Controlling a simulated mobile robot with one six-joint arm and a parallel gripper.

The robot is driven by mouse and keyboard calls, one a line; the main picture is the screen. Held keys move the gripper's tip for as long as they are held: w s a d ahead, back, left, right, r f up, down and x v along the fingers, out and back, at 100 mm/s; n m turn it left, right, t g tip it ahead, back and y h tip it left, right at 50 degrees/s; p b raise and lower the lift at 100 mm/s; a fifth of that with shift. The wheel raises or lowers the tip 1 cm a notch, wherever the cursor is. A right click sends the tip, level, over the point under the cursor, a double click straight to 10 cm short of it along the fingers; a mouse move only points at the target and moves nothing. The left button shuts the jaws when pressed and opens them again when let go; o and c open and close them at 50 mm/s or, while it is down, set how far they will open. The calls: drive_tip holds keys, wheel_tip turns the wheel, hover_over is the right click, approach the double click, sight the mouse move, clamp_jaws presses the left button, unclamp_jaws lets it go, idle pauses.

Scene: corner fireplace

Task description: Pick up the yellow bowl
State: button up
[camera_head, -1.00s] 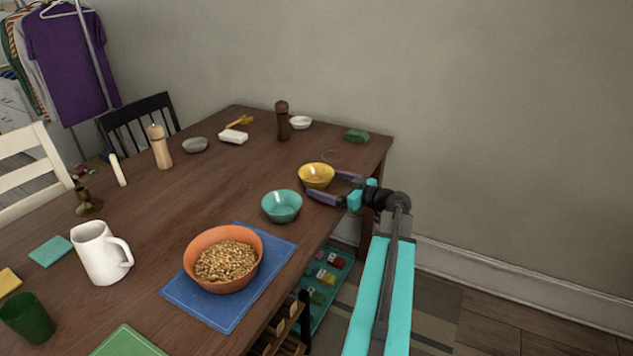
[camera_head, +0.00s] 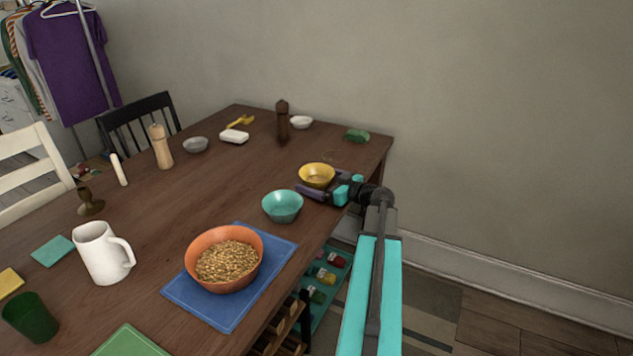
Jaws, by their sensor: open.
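The yellow bowl (camera_head: 317,170) stands upright on the brown wooden table (camera_head: 190,205), near its right edge. My gripper (camera_head: 318,182) reaches in from the right over the table edge, with its dark fingers open and close to the bowl. The near finger lies in front of the bowl's lower right side. The far finger is partly hidden behind or beside the bowl's right side. I cannot tell whether either finger touches the bowl.
A teal bowl (camera_head: 282,208) stands just in front of the gripper. An orange bowl (camera_head: 197,268) of grains sits on a blue mat (camera_head: 225,322). A dark pepper mill (camera_head: 283,122), a white bowl (camera_head: 302,121) and a green object (camera_head: 357,135) stand farther back.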

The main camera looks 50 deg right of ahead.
drive_tip(key=c, duration=1.3)
drive_tip(key=shift+r, duration=0.15)
wheel_tip(320, 180, up, 10)
idle(0.7)
